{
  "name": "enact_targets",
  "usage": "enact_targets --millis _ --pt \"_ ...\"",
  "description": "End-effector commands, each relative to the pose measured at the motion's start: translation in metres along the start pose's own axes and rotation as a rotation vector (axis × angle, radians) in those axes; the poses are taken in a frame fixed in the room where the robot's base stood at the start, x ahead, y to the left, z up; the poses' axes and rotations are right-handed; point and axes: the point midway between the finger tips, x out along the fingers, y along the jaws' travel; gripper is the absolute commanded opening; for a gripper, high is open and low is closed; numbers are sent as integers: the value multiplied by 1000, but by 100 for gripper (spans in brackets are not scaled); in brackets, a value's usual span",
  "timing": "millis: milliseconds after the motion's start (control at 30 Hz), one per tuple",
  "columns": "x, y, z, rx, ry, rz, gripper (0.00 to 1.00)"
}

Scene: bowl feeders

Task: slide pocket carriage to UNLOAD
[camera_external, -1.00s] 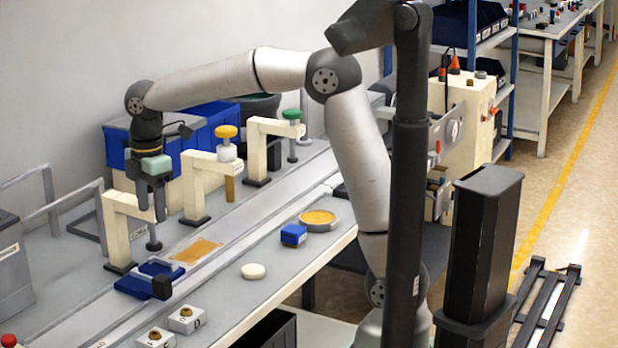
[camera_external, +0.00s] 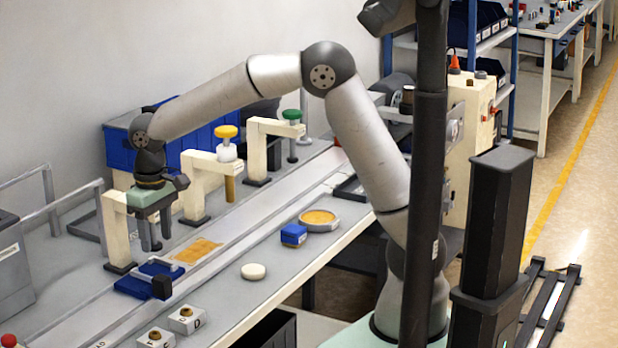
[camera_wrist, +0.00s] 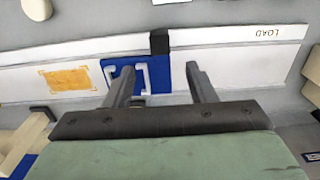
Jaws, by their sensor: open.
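The pocket carriage is a blue plate (camera_external: 140,280) on the pale track, with a black block (camera_external: 162,287) at its front edge. In the wrist view the blue carriage (camera_wrist: 120,76) shows a white bracket-shaped pocket, and its black block (camera_wrist: 159,42) lies beyond the fingertips. My gripper (camera_external: 150,246) is open and empty, pointing down just above and behind the carriage. In the wrist view the left finger of my gripper (camera_wrist: 160,75) overlaps the blue plate and the right finger is just past its right edge. I cannot tell whether they touch. A LOAD label (camera_wrist: 269,33) is right of the carriage; no UNLOAD label is readable.
An orange patch (camera_external: 198,251) lies on the track (camera_external: 235,235) beside the carriage. Cream posts (camera_external: 118,235) with overhanging arms stand along the back, close to my gripper. A white disc (camera_external: 253,271), a blue block (camera_external: 293,235) and a round tray (camera_external: 319,221) sit in front.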

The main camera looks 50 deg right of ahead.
Motion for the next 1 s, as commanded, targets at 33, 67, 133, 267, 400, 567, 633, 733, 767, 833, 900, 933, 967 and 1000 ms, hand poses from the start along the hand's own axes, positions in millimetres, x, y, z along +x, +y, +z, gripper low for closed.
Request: enact_targets --millis 33,67,133,267,400,567,633,733,767,833,900,933,967,1000 --pt "12 0 1 0 -6 2 51" --pt "19 0 0 0 -4 2 51" --pt "34 0 1 0 -5 2 51" --pt "62 0 1 0 -5 1 51" --pt "86 0 1 -1 -4 1 51" --pt "104 0 0 -2 -1 0 51" --pt "108 0 0 -2 -1 0 51" --pt "110 0 0 -1 -1 0 51" --pt "110 0 0 -1 0 0 51" --pt "110 0 0 -1 0 -1 51" --pt "110 0 0 -1 0 0 51" --pt "110 0 0 -1 0 -1 51" --pt "110 0 0 -1 0 -1 48" --pt "110 0 0 -1 0 0 37"
